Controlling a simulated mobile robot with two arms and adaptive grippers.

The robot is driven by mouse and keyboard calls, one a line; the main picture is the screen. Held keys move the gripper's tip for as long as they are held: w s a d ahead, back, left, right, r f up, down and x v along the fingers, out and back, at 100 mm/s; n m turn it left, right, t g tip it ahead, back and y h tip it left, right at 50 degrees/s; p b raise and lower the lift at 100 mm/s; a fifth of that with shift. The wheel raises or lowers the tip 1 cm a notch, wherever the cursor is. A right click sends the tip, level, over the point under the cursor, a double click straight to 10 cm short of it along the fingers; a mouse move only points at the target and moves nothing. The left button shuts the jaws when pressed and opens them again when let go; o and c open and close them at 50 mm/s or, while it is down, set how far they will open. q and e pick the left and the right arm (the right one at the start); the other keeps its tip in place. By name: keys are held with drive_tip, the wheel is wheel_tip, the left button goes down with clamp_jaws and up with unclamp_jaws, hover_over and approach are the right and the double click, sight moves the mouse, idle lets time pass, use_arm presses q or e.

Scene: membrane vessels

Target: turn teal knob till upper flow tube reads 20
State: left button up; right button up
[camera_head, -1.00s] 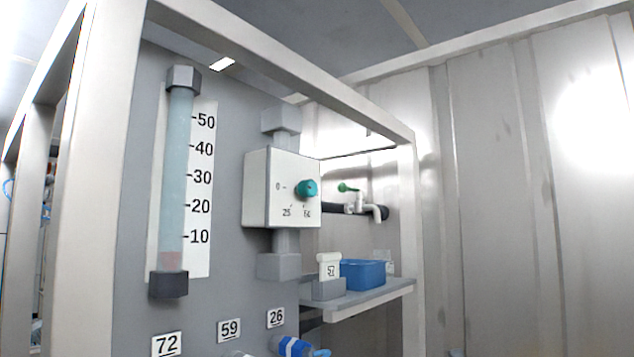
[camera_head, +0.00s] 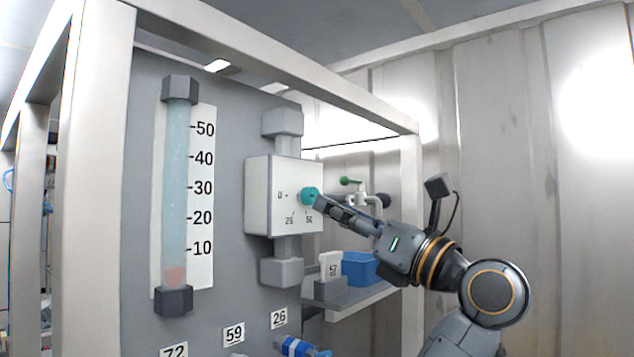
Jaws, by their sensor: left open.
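The teal knob (camera_head: 309,196) sits on the front of a white valve box (camera_head: 270,205) marked 0, 25 and 50. The clear flow tube (camera_head: 176,190) stands upright on the grey panel at left, with a scale from 10 to 50. Its reddish float (camera_head: 175,276) rests near the bottom, below the 10 mark. My left gripper (camera_head: 319,202) is open, its fingertips right at the knob's right side. I cannot tell whether they touch it. The fingers hide part of the box's right edge. My right gripper is not in view.
A green-handled tap (camera_head: 352,181) is behind my gripper. A shelf (camera_head: 350,302) below holds a blue bin (camera_head: 358,266) and a white container (camera_head: 330,265). A white frame post (camera_head: 95,200) stands left. A blue fitting (camera_head: 298,347) sticks out at the bottom.

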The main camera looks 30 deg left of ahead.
sight(315, 196)
use_arm(q)
drive_tip(key=p+x, duration=0.2)
drive_tip(key=x, duration=0.2)
drive_tip(key=shift+a+r, duration=0.25)
drive_tip(key=shift+w+a, duration=0.15)
drive_tip(key=shift+a, duration=0.35)
clamp_jaws()
